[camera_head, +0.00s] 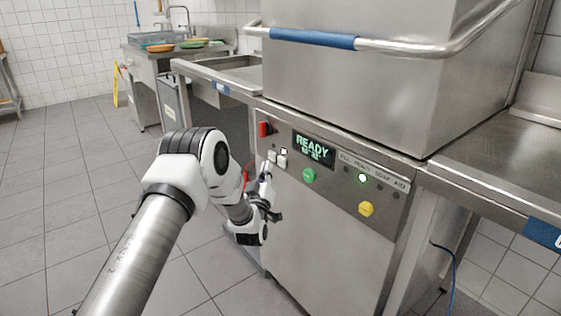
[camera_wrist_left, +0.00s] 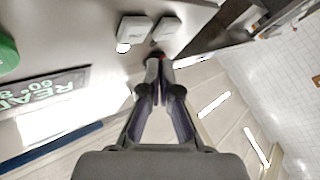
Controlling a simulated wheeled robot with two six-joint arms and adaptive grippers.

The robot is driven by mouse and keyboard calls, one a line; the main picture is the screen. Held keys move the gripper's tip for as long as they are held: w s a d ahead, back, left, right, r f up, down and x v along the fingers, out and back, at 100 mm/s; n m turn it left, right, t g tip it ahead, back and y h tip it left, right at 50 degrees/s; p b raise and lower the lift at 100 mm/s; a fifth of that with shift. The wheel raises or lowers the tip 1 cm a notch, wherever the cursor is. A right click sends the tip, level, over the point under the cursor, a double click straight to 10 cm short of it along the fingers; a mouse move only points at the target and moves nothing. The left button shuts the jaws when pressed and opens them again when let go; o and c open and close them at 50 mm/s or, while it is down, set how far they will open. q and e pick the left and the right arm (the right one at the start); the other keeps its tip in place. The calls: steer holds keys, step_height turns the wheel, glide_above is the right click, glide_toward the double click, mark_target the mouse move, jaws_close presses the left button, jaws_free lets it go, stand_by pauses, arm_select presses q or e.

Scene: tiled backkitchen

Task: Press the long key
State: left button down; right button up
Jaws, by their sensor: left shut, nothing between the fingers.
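Two small white keys sit side by side on the steel machine's front panel. In the head view these are the left key (camera_head: 272,156) and the right key (camera_head: 282,162). My left gripper (camera_head: 267,173) is shut and empty just below the keys. Its fingertips (camera_wrist_left: 158,64) appear close below them; contact is not clear. My right gripper is not in view.
A display (camera_head: 314,149) reads READY, with a green button (camera_head: 309,175) below it. A yellow button (camera_head: 366,209) is to the right and a red switch (camera_head: 265,129) to the left. The blue-gripped hood handle (camera_head: 312,38) juts out above.

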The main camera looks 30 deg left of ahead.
arm_select(q)
steer(key=s, duration=0.1)
steer(key=s+a+p, duration=0.1)
steer(key=s, duration=0.1)
steer(key=shift+a, duration=0.1)
stand_by(0.7)
